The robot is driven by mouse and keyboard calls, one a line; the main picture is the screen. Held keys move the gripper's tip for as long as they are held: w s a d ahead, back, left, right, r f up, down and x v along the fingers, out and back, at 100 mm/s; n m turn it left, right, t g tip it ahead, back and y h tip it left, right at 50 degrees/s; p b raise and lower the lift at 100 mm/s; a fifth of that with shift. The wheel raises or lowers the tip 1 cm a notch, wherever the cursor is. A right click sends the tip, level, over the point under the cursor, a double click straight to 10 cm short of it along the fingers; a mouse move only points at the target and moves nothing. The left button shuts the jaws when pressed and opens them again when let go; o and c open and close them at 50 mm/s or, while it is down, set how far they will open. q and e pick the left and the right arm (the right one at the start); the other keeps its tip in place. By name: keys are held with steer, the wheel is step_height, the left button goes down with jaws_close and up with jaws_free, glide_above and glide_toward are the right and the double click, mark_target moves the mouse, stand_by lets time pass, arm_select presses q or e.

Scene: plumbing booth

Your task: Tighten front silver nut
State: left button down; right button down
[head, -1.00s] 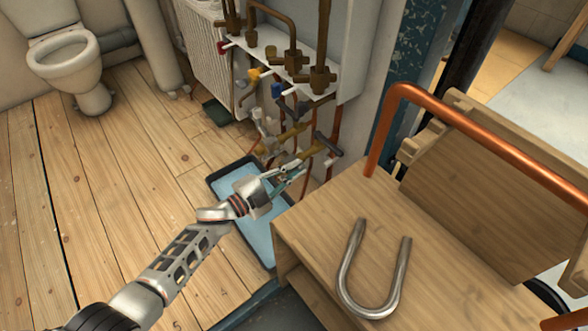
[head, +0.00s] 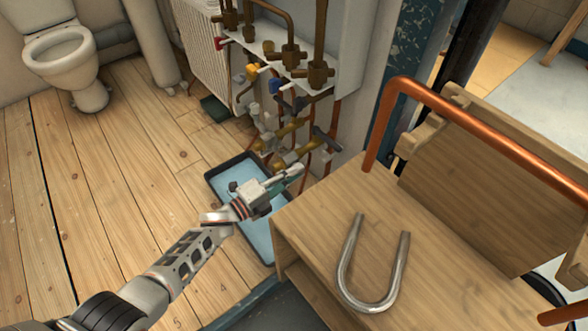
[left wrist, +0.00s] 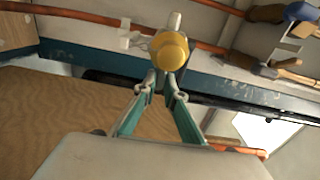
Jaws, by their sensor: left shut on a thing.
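My left gripper (head: 292,172) reaches in low beside the pipework, above a blue-lined tray (head: 214,181). In the left wrist view its two teal fingers (left wrist: 167,84) come together on a round brass-coloured fitting (left wrist: 168,52) with a pale grey stub behind it. The gripper is shut on this piece. In the head view the gripper hides the exact contact. I cannot clearly make out the front silver nut in either view. My right gripper is not in view.
Brass valves and pipes (head: 292,128) stand close above the fingers. A wooden cabinet (head: 300,225) is just right of the gripper, with a U-shaped metal bar (head: 345,275) and a copper pipe (head: 480,130) on it. Wooden floor (head: 110,200) is clear at left.

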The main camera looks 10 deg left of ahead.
arm_select(q)
steer(key=shift+w+a+f+m, duration=0.1)
steer(key=shift+f+m, duration=0.4)
steer(key=shift+m, duration=0.65)
steer(key=shift+w+a+f+m, duration=0.15)
steer(key=shift+f+m, duration=0.3)
steer(key=shift+m, duration=0.75)
steer(key=shift+w+a+f+m, duration=0.1)
steer(key=shift+f+m, duration=0.4)
steer(key=shift+m, duration=0.65)
steer(key=shift+a, duration=0.1)
steer(key=c, duration=2.1)
jaws_free()
steer(key=shift+s, duration=0.1)
steer(key=shift+s+a, duration=0.1)
steer(key=v, duration=1.1)
steer(key=shift+s+a, duration=0.25)
